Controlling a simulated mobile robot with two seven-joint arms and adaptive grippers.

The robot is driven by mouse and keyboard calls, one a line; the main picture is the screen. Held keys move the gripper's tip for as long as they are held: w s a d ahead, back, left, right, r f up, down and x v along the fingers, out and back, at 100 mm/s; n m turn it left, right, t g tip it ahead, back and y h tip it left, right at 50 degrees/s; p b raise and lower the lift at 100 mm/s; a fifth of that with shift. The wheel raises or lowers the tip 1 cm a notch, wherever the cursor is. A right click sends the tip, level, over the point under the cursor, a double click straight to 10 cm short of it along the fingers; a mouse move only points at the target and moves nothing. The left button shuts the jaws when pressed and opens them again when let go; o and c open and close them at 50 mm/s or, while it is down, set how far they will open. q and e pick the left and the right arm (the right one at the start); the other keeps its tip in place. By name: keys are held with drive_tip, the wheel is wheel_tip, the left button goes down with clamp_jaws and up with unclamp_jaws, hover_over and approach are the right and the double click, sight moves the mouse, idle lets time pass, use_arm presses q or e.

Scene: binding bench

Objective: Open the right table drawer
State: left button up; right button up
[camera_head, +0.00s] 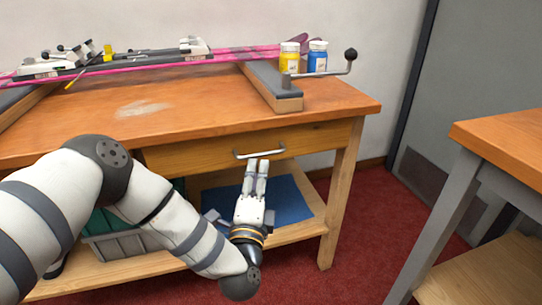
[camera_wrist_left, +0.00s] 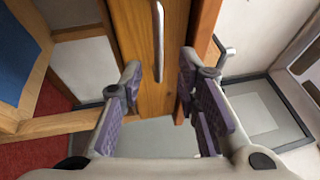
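The wooden drawer (camera_head: 205,155) sits under the orange-brown table top, towards its right side, and looks shut. Its silver bar handle (camera_head: 240,156) lies across the front. My left gripper (camera_head: 257,165) reaches up to the drawer front from below, with its fingertips close to the handle. In the left wrist view the purple-padded fingers (camera_wrist_left: 160,78) are apart, with nothing between the pads. The handle (camera_wrist_left: 158,42) shows just beyond the fingertips, roughly in line with the gap, on the drawer front (camera_wrist_left: 139,40). I cannot tell whether a finger touches it. My right gripper is not in view.
The table top (camera_head: 180,105) holds pink skis (camera_head: 225,55), a yellow jar (camera_head: 289,58) and a blue jar (camera_head: 317,57). Below are a shelf with a blue mat (camera_head: 287,200) and a grey crate (camera_head: 118,245). Another table (camera_head: 510,140) stands right; red floor lies between.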

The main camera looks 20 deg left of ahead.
sight(261, 156)
use_arm(q)
drive_tip(key=b+x, duration=0.1)
drive_tip(key=x, duration=0.6)
drive_tip(key=shift+w+f, duration=0.1)
drive_tip(key=shift+w, duration=0.1)
drive_tip(key=shift+c, duration=0.2)
clamp_jaws()
